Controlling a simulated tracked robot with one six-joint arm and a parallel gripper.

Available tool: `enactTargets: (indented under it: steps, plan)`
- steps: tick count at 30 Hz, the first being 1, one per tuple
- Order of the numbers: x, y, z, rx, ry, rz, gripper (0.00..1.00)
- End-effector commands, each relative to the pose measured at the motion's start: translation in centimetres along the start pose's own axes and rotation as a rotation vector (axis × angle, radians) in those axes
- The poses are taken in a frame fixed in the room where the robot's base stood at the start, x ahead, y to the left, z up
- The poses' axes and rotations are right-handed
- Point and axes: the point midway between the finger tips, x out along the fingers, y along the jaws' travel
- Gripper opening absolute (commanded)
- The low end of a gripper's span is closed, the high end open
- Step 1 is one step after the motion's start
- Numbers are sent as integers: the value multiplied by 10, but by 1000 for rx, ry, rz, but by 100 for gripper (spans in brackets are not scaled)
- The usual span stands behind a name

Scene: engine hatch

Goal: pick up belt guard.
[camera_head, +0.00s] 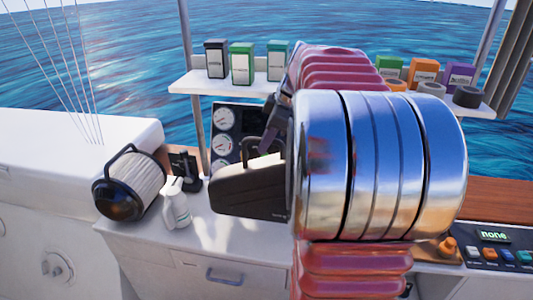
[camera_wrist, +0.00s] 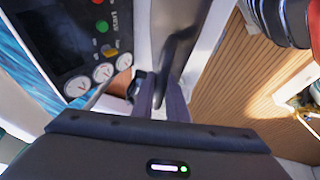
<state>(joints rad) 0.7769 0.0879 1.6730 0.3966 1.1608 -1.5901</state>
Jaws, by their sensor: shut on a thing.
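The belt guard (camera_head: 245,192) is a dark, flat-sided piece with a loop handle on top. In the head view it is over the white counter, left of my shiny arm link, which hides its right end. My gripper (camera_head: 268,143) comes down from above and is shut on the handle. In the wrist view the guard (camera_wrist: 178,48) shows as a narrow dark shape running away between the fingers of my gripper (camera_wrist: 163,92). I cannot tell whether its underside touches the counter.
A black-ended filter (camera_head: 130,185) and a white bottle (camera_head: 177,205) stand left of the guard. A gauge panel (camera_head: 224,133) stands behind it. Shelves hold several small boxes, including a green one (camera_head: 242,64). A button panel (camera_head: 496,250) is at the right. Bare counter shows beside the bottle.

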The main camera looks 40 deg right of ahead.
Motion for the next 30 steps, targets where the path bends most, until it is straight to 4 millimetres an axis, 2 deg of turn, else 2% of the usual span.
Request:
enactTargets:
  steps: [3,10,30]
  plan:
    - [-20,5,-8,-3,2,6,0]
    - [-40,9,-17,-2,1,4,0]
    - [-43,9,-18,-1,1,3,0]
